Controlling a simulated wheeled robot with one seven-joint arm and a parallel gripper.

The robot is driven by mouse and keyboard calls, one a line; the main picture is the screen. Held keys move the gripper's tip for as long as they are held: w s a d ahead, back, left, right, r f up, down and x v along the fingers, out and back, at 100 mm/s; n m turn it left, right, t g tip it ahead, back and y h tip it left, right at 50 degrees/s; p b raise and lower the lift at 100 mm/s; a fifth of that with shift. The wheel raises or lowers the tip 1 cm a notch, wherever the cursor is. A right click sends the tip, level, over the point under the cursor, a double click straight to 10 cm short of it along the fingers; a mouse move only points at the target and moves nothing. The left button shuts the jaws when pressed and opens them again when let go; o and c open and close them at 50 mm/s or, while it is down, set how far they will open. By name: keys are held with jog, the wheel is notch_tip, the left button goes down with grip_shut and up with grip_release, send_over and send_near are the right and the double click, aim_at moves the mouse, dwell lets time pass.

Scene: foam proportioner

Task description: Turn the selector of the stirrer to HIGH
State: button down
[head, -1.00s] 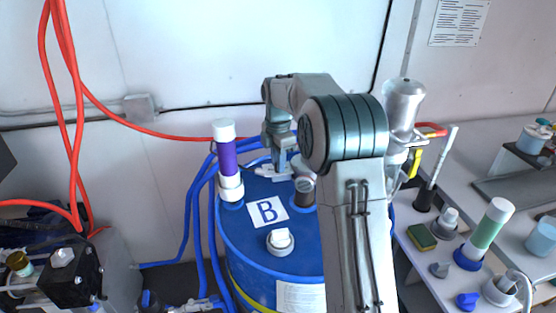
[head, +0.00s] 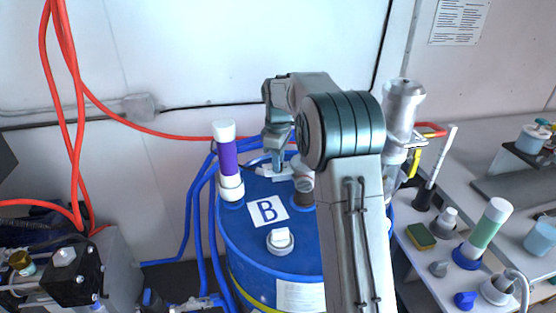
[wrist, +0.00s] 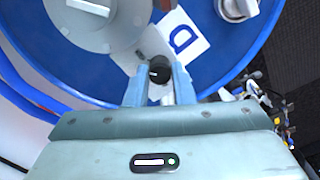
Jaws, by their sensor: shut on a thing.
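The stirrer's grey body (wrist: 95,25) sits on the blue drum in the wrist view. A small black selector knob (wrist: 159,70) with a pale mark stands at its edge. My gripper (wrist: 159,84) has one finger on each side of the knob and is shut on it. The selector's lettering cannot be read. In the head view my gripper (head: 277,162) points down at the drum's back edge, and the knob cannot be made out there. My arm hides part of the drum top.
The blue drum (head: 250,235) carries a label B, a purple-banded white tube (head: 228,160) and a white cap (head: 280,240). Blue hoses run down its left side. A bench with a sponge (head: 421,236) and bottles stands at the right.

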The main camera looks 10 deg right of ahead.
jog(key=shift+m, duration=0.5)
jog(key=c, duration=1.2)
grip_release()
jog(key=shift+c, duration=0.2)
jog(key=shift+r, duration=0.15)
notch_tip(320, 180, up, 14)
jog(key=shift+f+b, duration=0.2)
jog(key=shift+b, duration=0.15)
